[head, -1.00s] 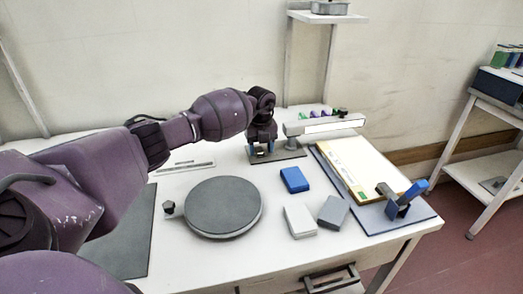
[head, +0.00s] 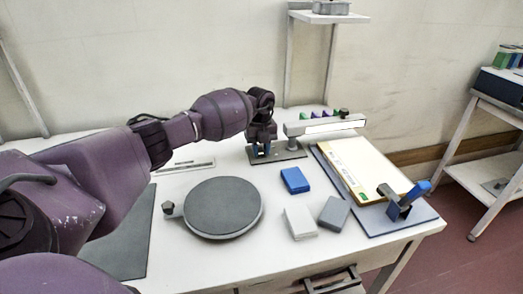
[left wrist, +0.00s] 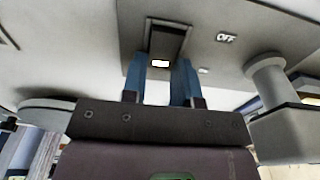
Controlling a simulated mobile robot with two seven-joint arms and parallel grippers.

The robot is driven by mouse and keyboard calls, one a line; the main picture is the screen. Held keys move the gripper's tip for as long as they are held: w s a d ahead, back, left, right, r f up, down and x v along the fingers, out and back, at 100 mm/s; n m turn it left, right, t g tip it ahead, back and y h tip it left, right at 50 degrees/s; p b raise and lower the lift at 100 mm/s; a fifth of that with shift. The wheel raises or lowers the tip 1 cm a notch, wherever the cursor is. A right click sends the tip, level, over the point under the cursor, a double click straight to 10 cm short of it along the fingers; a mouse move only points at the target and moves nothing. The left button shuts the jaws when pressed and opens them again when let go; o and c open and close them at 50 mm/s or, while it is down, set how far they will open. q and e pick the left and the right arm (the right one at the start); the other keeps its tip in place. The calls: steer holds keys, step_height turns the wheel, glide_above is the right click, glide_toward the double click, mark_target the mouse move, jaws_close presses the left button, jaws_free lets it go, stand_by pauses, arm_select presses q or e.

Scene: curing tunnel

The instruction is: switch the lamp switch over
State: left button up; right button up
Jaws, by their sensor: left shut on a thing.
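The lamp (head: 325,126) stands at the back of the table, with a grey base plate (head: 293,154) and a post under a long bar. In the left wrist view the lamp switch (left wrist: 160,63) shows a small white part in a dark slot, between my fingertips. An "OFF" label (left wrist: 227,38) is on the plate to the right of the slot. My left gripper (head: 261,152) points down at the base plate and is shut on the lamp switch; its blue fingers (left wrist: 167,84) hide part of it. My right gripper is not in view.
A round grey turntable (head: 224,207) stands in front of my left arm. A blue box (head: 295,180), a white box (head: 300,222) and a grey box (head: 333,212) lie to its right. A clamped pad (head: 352,168) lies on a board at the right. A shelf (head: 325,17) hangs above.

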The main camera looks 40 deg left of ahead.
arm_select(q)
steer(key=shift+w+a+f+g+h+b, duration=0.15)
steer(key=shift+f+g+h+b, duration=0.05)
steer(key=shift+g+h+b, duration=0.25)
steer(key=shift+r+g+h, duration=0.2)
steer(key=shift+g+h, duration=0.05)
steer(key=shift+h, duration=0.1)
steer(key=shift+r, duration=0.1)
steer(key=o, duration=0.9)
